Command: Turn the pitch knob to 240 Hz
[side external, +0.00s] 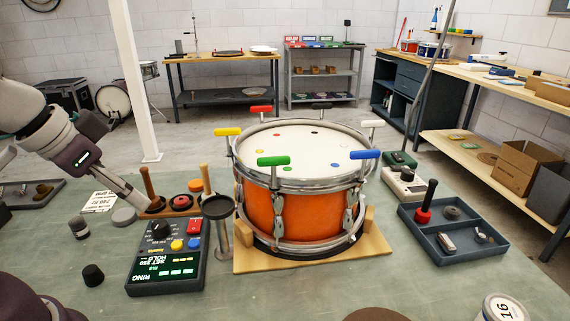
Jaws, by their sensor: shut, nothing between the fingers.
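The control box (165,283) stands on the bench left of the drum. It has a dark round knob (159,229) on top, which I take for the pitch knob, beside red, blue and yellow buttons. Its green display (160,265) shows "RING", "HOLD" and "SET" with a number like 250; the lettering is tilted and small, so the number is uncertain. My gripper (143,204) is shut and empty, above and left of the knob in the picture, apart from it. The knob's pointer direction is too small to tell.
An orange drum (275,215) with coloured T-handles stands on a wooden base. A wooden holder with handled tools (150,185) lies behind the box, close to my gripper. A dark round-topped stand (218,208) is between box and drum. A blue-grey tray (460,250) is at right.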

